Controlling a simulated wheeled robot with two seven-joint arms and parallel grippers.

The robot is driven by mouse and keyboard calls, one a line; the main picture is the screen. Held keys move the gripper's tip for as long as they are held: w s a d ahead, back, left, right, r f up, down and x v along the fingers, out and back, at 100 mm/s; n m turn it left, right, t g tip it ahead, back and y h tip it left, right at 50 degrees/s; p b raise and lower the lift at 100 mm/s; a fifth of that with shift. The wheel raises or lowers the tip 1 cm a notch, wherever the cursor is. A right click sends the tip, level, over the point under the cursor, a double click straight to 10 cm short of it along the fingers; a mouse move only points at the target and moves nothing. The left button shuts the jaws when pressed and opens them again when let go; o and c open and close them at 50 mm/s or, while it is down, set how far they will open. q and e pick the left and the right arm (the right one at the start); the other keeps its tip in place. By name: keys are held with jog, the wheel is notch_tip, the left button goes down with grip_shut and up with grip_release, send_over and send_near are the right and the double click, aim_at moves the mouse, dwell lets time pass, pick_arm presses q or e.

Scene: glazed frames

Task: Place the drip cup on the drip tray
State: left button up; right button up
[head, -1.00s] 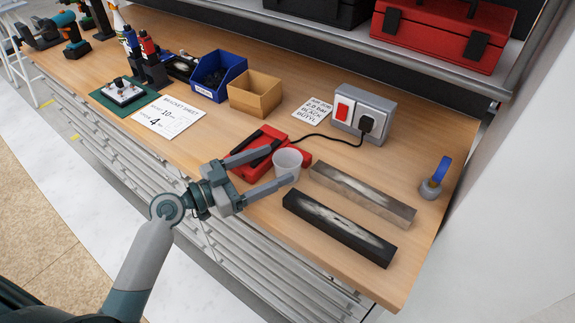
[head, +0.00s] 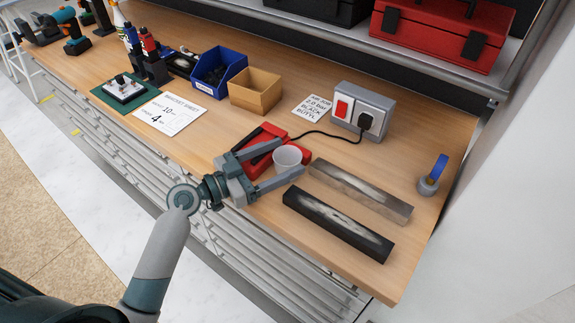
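A small pale grey cup (head: 287,159), which looks like the drip cup, stands upright near the front of the wooden workbench. My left gripper (head: 289,157) comes in from the front left and is open, one finger on the far side of the cup and one on the near side. I cannot tell whether either finger touches it. A red flat object with a dark part on it (head: 262,136) lies just behind and left of the cup, partly hidden by the gripper and cup. I cannot tell whether it is the drip tray. My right gripper is not in view.
Two long bars, one grey (head: 362,190) and one black (head: 337,224), lie right of the cup. A socket box (head: 363,106) with a cable stands behind. A blue bin (head: 218,72) and a cardboard box (head: 255,92) stand further back. A blue-topped item (head: 432,175) stands far right.

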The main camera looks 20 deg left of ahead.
pick_arm(q)
jog(key=c, duration=1.1)
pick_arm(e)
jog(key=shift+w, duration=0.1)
pick_arm(q)
jog(key=shift+r, duration=0.15)
